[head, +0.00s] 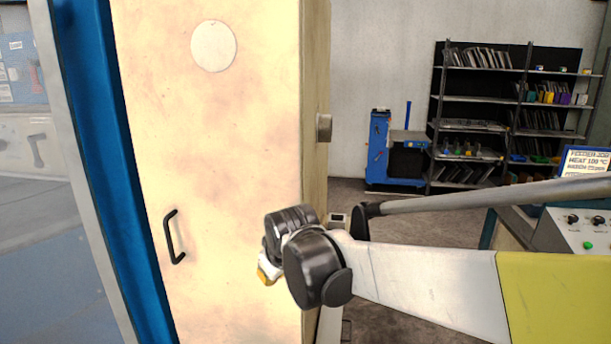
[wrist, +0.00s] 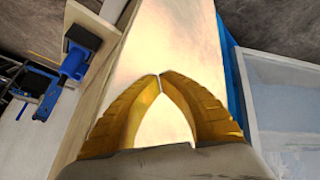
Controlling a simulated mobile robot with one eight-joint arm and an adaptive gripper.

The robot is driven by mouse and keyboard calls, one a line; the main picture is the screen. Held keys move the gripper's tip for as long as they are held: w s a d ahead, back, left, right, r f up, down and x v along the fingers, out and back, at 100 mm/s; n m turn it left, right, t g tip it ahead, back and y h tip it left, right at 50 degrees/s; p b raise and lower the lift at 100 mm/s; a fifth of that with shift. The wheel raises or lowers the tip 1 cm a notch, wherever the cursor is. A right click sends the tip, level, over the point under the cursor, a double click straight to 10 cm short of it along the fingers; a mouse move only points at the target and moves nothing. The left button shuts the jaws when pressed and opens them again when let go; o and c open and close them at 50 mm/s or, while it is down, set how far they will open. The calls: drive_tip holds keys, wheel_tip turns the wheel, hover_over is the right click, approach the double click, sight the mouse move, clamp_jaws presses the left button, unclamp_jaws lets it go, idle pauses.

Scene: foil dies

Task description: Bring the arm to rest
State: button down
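My arm (head: 420,285) reaches in from the right in the head view, with its black wrist joints in front of a cream door-like panel (head: 225,130). My gripper is mostly hidden behind the wrist there; only a small yellow part shows. In the wrist view the two yellow fingers of my gripper (wrist: 160,75) curve together and their tips meet. Nothing shows between them except the pale surface behind. The gap between fingertips and panel cannot be told.
The panel has a black handle (head: 173,237) and a blue frame (head: 90,150) on its left. A control box (head: 585,232) stands at the right edge. A shelf rack (head: 505,100) and blue cart (head: 380,150) stand at the back. Some floor is open before them.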

drive_tip(key=s+d+r+m+h, duration=0.1)
drive_tip(key=s+d+m, duration=0.1)
drive_tip(key=s+d, duration=0.45)
drive_tip(key=s+d+r+m, duration=0.2)
drive_tip(key=s+d, duration=0.2)
drive_tip(key=d, duration=0.5)
drive_tip(key=s+d+f+m, duration=0.2)
drive_tip(key=s+d, duration=0.3)
drive_tip(key=s, duration=0.2)
drive_tip(key=s+d+f+m+h, duration=0.1)
drive_tip(key=s+d+f+m, duration=0.1)
drive_tip(key=s+d, duration=0.3)
drive_tip(key=shift+s+d+f+m, duration=0.3)
drive_tip(key=shift+s+f+m, duration=0.1)
drive_tip(key=shift+s, duration=0.45)
